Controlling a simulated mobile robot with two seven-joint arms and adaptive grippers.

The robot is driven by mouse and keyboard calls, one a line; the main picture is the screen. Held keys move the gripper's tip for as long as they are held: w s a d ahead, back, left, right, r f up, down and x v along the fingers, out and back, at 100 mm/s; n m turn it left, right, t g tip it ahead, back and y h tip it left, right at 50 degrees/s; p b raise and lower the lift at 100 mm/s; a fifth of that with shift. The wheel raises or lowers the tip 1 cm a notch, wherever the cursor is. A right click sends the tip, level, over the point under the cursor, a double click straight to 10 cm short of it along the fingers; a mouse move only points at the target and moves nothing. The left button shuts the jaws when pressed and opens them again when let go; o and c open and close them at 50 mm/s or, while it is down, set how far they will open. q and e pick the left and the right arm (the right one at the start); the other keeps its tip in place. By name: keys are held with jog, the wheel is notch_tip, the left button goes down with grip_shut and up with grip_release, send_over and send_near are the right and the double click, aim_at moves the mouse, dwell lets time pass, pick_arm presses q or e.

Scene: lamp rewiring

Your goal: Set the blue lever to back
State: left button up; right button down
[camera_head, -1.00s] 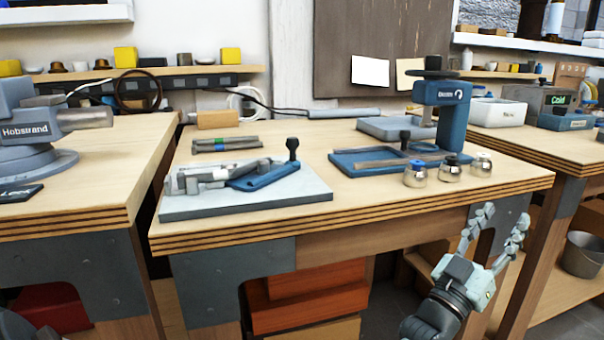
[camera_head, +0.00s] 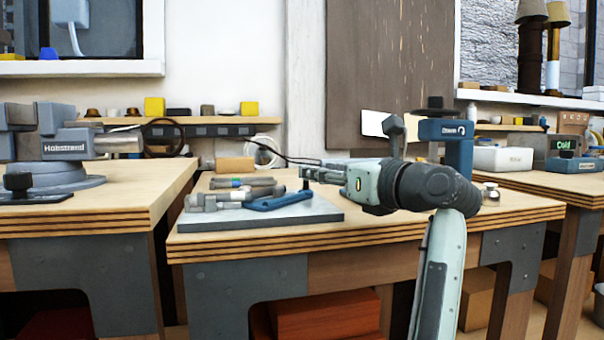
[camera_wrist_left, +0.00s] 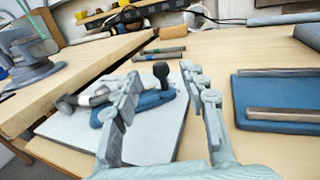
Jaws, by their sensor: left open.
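The blue lever (camera_head: 281,201) is on a light grey plate (camera_head: 255,219) on the middle workbench, beside grey metal parts. It also shows in the left wrist view (camera_wrist_left: 148,102), with its black knob (camera_wrist_left: 161,70) upright at the far end. My left gripper (camera_head: 348,152) is open and empty, to the right of the lever in the head view. In the left wrist view the knob appears between the open fingers (camera_wrist_left: 162,82); I see no clear contact. The knob is partly hidden in the head view. My right gripper is not in view.
Tool cylinders (camera_head: 245,183) lie behind the plate. A vise (camera_head: 60,150) stands on the left bench. My left arm hides part of the right side of the middle bench.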

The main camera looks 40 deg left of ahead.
pick_arm(q)
jog(key=shift+x, duration=2.75)
grip_shut()
